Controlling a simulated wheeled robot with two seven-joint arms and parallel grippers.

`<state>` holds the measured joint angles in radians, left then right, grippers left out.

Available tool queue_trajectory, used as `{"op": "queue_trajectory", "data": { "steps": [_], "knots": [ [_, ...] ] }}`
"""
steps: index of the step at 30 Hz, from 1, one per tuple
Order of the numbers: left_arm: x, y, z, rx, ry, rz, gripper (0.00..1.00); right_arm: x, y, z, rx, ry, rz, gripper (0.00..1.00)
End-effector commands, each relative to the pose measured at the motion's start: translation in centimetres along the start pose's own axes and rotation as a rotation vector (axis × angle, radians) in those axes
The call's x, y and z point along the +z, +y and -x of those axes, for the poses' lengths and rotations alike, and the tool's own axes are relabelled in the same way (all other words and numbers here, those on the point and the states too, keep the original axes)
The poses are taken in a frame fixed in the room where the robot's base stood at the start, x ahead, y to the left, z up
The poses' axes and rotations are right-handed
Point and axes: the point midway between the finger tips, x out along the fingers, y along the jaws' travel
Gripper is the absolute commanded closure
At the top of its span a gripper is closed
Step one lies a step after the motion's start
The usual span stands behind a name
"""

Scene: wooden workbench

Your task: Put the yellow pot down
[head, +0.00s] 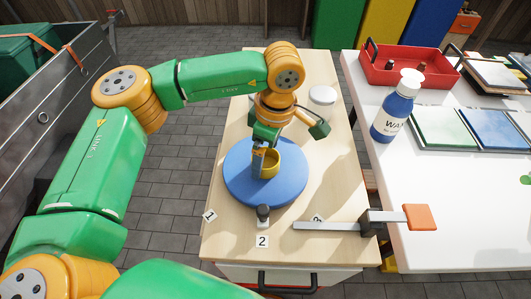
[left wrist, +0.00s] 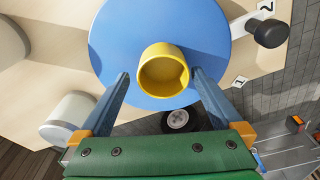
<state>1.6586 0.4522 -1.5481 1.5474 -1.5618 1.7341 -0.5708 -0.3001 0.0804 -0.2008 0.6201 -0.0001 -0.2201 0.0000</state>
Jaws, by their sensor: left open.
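The yellow pot (head: 270,164) stands upright on the round blue disc (head: 240,180) on the wooden workbench. In the left wrist view the pot (left wrist: 163,72) shows its open top and looks empty, with the blue disc (left wrist: 130,30) behind it. My left gripper (head: 258,162) is at the pot from above in the head view. In the left wrist view my left gripper (left wrist: 158,78) is open, its two fingers on either side of the pot with gaps between. My right gripper is not in view.
A black knob (head: 263,213) stands at the disc's front edge near number labels (head: 262,241). A clamp (head: 345,226) lies at the front right. A round metal can (head: 322,99) stands at the back. The white table (head: 430,190) holds a blue bottle (head: 397,107) and red tray (head: 400,78).

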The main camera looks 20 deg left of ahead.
Motion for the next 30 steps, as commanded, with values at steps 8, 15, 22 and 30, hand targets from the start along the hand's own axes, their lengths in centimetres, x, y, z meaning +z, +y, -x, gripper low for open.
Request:
{"op": "queue_trajectory", "data": {
  "steps": [8, 15, 22, 30],
  "knots": [
    [0.0, 0.1, 7.8, 0.004, -0.001, 0.0, 0.0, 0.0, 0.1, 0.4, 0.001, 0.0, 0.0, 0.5],
    [0.0, 0.0, 11.2, 0.001, 0.0, -0.002, 0.0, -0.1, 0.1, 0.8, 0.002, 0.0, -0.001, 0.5],
    [0.0, 0.0, 11.3, 0.0, 0.0, -0.003, 0.0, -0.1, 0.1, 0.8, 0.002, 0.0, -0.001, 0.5],
    [0.0, 0.0, 11.2, 0.0, 0.0, -0.002, 0.0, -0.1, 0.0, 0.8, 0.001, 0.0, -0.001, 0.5]
  ]
}}
